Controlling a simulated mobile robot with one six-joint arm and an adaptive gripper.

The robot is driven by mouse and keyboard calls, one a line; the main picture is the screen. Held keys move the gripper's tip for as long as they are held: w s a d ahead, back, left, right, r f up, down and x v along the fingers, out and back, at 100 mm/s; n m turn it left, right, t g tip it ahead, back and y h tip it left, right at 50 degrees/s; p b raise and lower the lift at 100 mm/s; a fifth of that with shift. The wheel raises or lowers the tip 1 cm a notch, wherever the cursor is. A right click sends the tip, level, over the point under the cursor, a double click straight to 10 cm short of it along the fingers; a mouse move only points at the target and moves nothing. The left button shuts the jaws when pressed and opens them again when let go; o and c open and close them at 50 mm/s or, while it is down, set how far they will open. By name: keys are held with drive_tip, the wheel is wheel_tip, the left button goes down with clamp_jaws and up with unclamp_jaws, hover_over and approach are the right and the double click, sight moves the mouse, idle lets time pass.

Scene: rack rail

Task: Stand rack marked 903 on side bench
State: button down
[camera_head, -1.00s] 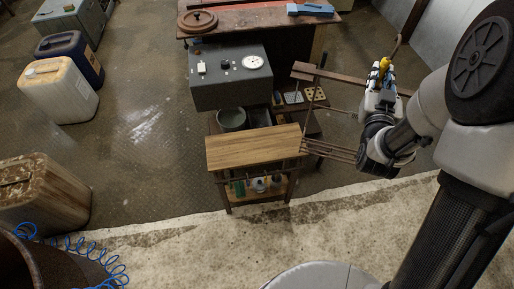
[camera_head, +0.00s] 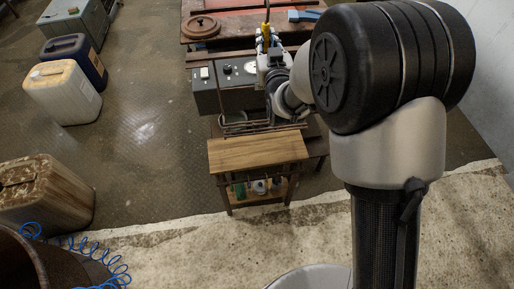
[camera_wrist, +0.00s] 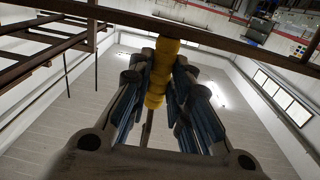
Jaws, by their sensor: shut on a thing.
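In the wrist view, the yellow grip (camera_wrist: 161,72) sits between the blue-padded fingers (camera_wrist: 155,100), and the rack's brown beam (camera_wrist: 130,19) and bars cross the top and left. No 903 mark is readable. The small wooden bench (camera_head: 258,152), perhaps the side bench, stands nearer in the head view, its top bare.
Bottles (camera_head: 258,187) stand on the bench's lower shelf. A pot (camera_head: 233,117) sits behind the bench. A red-topped workbench (camera_head: 232,29) with a round lid (camera_head: 200,27) is at the back. Jerrycans (camera_head: 62,92) stand at left; floor between is clear.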

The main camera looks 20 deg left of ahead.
wheel_tip(320, 180, down, 19)
drive_tip(key=a+b, duration=0.2)
drive_tip(key=b, duration=0.3)
drive_tip(key=shift+s+a+f+y, duration=0.2)
drive_tip(key=shift+s+a+y, duration=0.05)
drive_tip(key=shift+s+y, duration=0.1)
drive_tip(key=shift+f, duration=0.15)
drive_tip(key=c, duration=1.9)
unclamp_jaws()
drive_tip(key=shift+f, duration=0.1)
drive_tip(key=o, duration=0.4)
